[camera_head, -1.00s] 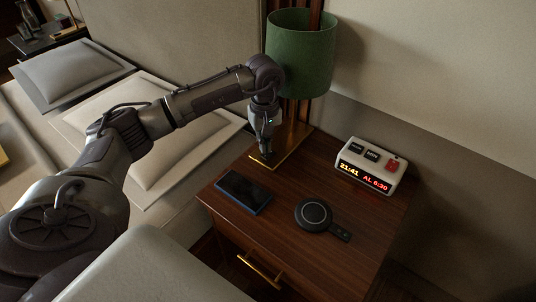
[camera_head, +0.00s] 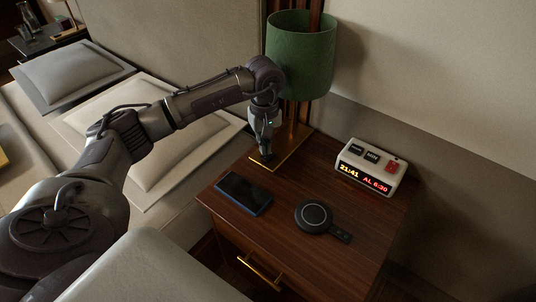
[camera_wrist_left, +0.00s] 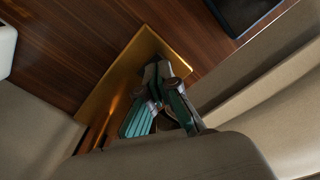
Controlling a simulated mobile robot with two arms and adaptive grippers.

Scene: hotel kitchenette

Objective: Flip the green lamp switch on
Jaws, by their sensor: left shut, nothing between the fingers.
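The green lamp (camera_head: 300,55) stands at the back of the wooden nightstand, with a brass base plate (camera_head: 288,152). The plate also shows in the left wrist view (camera_wrist_left: 122,82). My left gripper (camera_head: 265,158) points down over the front left part of the plate, beside the lamp's post. Its fingers are shut and empty. In the left wrist view my fingertips (camera_wrist_left: 163,70) are close above the plate near its edge; I cannot tell whether they touch it. The switch itself is not visible and may be hidden by the fingers. My right gripper is not in view.
On the nightstand (camera_head: 355,235) lie a dark phone (camera_head: 243,193) and a round black charger (camera_head: 314,215). A white alarm clock (camera_head: 371,166) stands at the right. The bed with pillows (camera_head: 170,150) is at the left; the wall is behind.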

